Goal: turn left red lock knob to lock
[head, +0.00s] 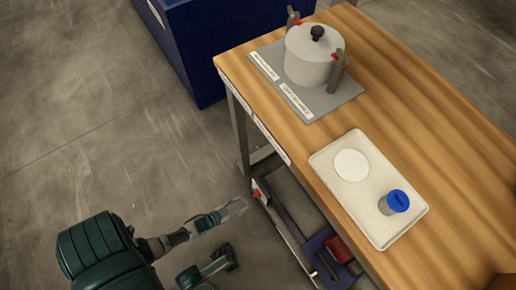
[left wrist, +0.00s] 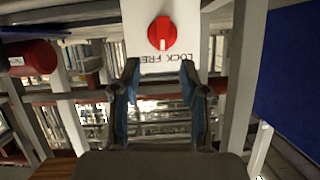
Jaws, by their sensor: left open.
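The red lock knob (left wrist: 161,33) is on a white plate (left wrist: 138,22) with upside-down lettering that seems to read LOCK and FREE, at the top middle of the left wrist view. Its raised grip looks about vertical there. In the head view the red knob (head: 257,194) is small, on the side of the bench frame below the tabletop. My left gripper (head: 238,232) is open and empty, low beside the bench. In the left wrist view its fingers (left wrist: 160,70) are spread below the knob, apart from it. My right gripper is not in view.
A wooden bench top (head: 440,130) carries a lidded pot (head: 308,62) on a grey plate and a white tray (head: 385,235) with a blue-capped container (head: 396,203). A red cylinder (head: 338,249) sits under the bench. A blue bin (head: 210,60) stands behind. Floor left of the bench is clear.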

